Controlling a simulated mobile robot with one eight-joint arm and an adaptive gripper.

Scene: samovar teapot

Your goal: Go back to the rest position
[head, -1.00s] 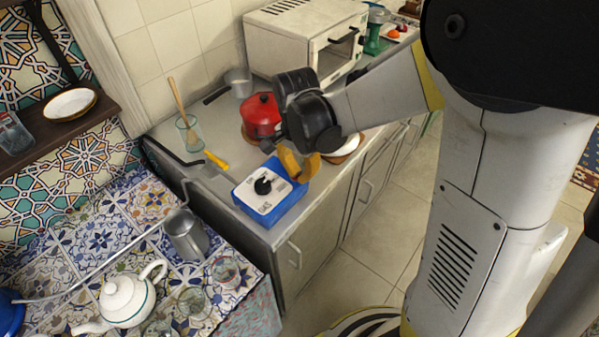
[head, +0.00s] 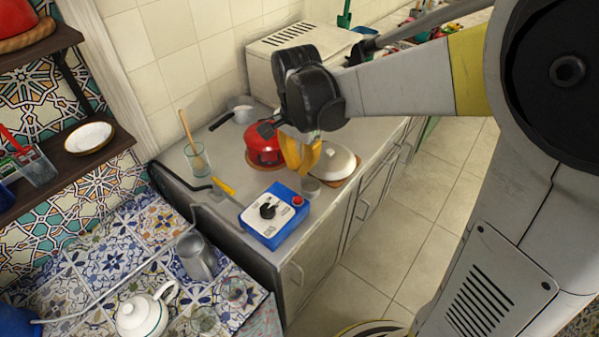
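My gripper (head: 300,155) hangs at the end of my arm, above the counter, with a dark wrist and yellow finger-like parts pointing down. It is up and behind the blue box (head: 272,217), which has a black knob and a red button. It overlaps the right side of the red kettle (head: 258,148) and the white lid (head: 333,162) in the picture. The yellow parts are small and partly overlapped, so I cannot tell whether they are spread or closed. I see no object clearly held.
A glass (head: 197,163) with a wooden stick and a pot (head: 240,108) stand at left. A teapot (head: 142,315) and a metal jug (head: 196,258) are on the tiled table. The floor at right is clear.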

